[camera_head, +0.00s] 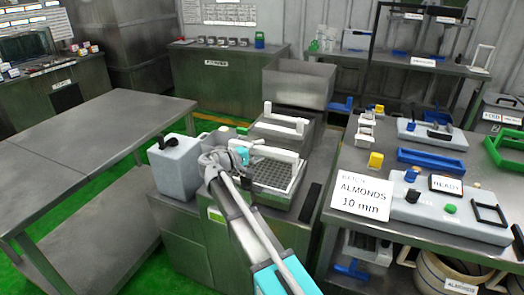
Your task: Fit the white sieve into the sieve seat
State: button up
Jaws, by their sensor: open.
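A white-framed sieve with a dark mesh (293,187) sits on the steel machine in the middle of the head view. A white bar stands up along its far side. My gripper (245,153) is at the near left end of this bar, open. My wrist partly hides the sieve's left side, and I cannot tell whether the fingers touch the bar. The sieve seat cannot be told apart clearly; whether the sieve lies flat in a recess is not clear. Behind it is a steel box with another white handle-like frame (285,122).
A grey container with a black cap (176,160) stands left of my arm. A bare steel table (85,135) is at left.

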jog(key=v, duration=1.1)
jog(key=shift+a, duration=0.1)
jog(key=shift+s, duration=0.15)
dwell(0.5)
